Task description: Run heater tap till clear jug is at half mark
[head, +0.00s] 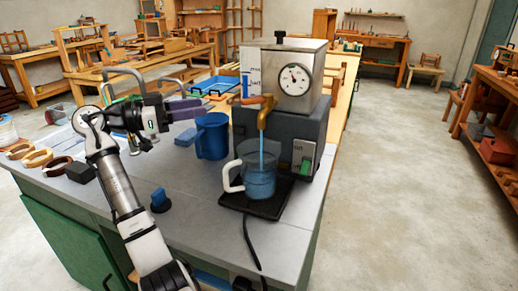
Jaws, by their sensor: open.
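The heater (305,88) is a metal tank with a round gauge on a dark base, at the right end of the bench. Its brass tap (264,118) has an orange lever, and a blue stream of water runs from the spout. The stream falls into the clear jug (258,158), which stands upright under the tap on a black tray (270,208). Blue water fills roughly the lower half of the jug; its half mark is too small to read. The jug's white handle points left. My gripper (184,110) is open and empty, left of the tap and apart from it.
A blue pitcher (212,137) stands between my gripper and the heater. A blue-topped knob (160,200) sits on the bench front. A black cable (250,240) runs over the front edge. Rings (38,157) and a dark block (80,172) lie left. The front middle of the bench is mostly clear.

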